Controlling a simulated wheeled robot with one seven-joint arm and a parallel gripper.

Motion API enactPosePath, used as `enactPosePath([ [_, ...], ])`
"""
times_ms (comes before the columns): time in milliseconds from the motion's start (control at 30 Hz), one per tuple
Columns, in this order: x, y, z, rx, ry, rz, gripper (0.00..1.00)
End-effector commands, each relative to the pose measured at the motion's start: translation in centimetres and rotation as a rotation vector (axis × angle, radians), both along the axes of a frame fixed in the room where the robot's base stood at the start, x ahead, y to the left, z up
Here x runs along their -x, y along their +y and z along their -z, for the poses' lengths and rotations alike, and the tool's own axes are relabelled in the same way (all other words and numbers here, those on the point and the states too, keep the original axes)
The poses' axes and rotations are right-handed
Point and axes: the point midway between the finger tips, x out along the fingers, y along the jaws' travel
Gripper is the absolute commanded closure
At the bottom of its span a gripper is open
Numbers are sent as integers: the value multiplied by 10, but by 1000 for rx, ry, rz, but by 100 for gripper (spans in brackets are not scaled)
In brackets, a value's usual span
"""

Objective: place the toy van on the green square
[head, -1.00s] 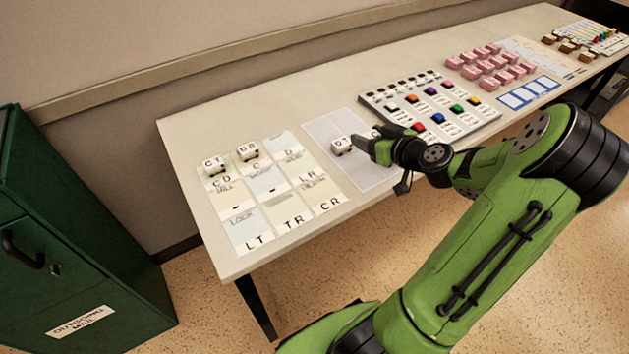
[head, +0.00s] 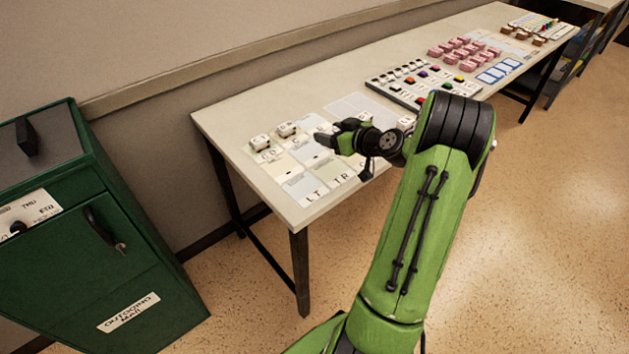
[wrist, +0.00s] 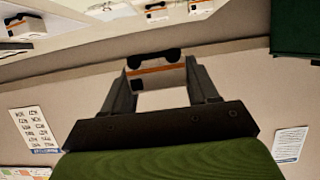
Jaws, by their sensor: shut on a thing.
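In the wrist view my gripper (wrist: 160,92) is shut on a white toy van (wrist: 158,76) with an orange stripe and dark wheels. In the head view my gripper (head: 326,138) is above the sheet of pale coloured, lettered squares; it largely hides the held van there. The pale tints are hard to tell apart. Two similar white vans, one at the back left corner (head: 260,143) and one beside it (head: 286,130), stand on the back row.
A grey panel (head: 352,104) lies right of the sheet, partly behind my arm. Beyond it are a tray of coloured blocks (head: 425,85) and pink blocks (head: 463,48). A green cabinet (head: 90,230) stands left of the table (head: 225,120), with floor between them.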

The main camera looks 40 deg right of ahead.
Motion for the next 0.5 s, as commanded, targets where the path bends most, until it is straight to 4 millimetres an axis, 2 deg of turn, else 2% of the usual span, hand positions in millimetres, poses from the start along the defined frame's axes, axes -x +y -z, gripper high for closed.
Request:
enactPosePath([
  [200,0,0,52,-6,3,0,71],
  [367,0,0,72,-3,2,-1,71],
  [500,0,0,97,-4,2,1,71],
])
